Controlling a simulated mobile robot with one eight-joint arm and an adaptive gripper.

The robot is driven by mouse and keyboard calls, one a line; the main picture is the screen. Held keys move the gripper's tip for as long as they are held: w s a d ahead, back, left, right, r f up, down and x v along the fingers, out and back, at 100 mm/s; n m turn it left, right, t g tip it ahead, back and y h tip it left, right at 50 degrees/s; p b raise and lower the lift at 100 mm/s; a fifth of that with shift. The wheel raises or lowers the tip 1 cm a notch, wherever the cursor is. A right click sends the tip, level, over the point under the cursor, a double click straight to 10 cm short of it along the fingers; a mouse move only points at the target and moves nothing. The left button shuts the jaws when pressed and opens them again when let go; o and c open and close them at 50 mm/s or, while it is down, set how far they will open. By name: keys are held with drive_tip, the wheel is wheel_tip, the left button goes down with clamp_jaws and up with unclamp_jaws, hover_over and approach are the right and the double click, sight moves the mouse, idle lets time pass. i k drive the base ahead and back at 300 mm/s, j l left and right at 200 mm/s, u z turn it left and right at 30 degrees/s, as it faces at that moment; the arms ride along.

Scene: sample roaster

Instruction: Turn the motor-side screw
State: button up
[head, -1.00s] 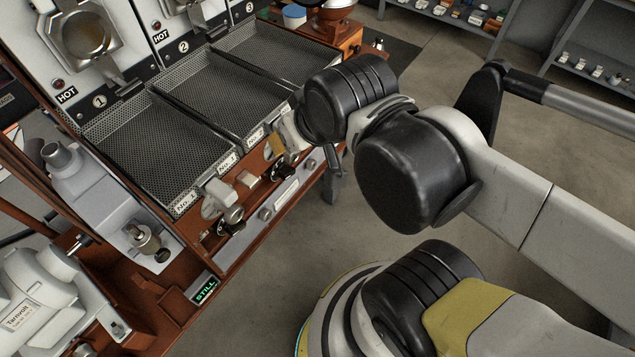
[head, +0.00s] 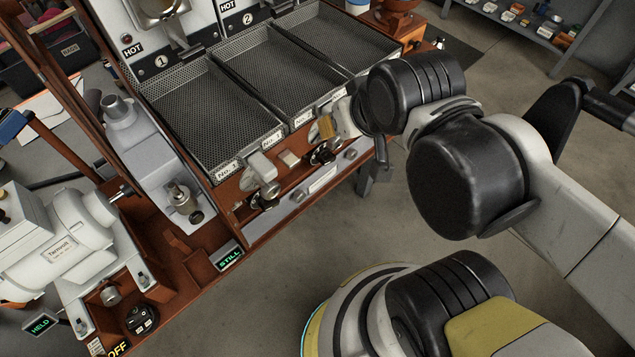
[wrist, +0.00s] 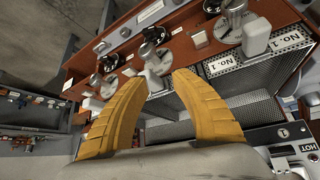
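The grey-white motor (head: 75,235), labelled Tarnvolt, lies at the left of the head view on a brown frame. Silver screw heads show at its foot plate, one at the right end (head: 143,280) and one lower left (head: 82,325). A larger silver knob (head: 111,296) sits between them. I cannot tell which is the motor-side screw.
A grey housing (head: 140,150) with a capped silver fitting (head: 181,195) stands between motor and trays. Mesh trays (head: 200,110) and front handles (head: 262,167) line the roaster. A black dial (head: 142,319) is beside the OFF sign. Signs read HELD (head: 41,324) and STILL (head: 229,259). Open floor lies in front.

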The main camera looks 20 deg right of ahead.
sight(299, 196)
drive_tip(key=k+j, duration=0.1)
drive_tip(key=k, duration=0.7)
drive_tip(key=k+u, duration=0.1)
drive_tip(key=k, duration=0.75)
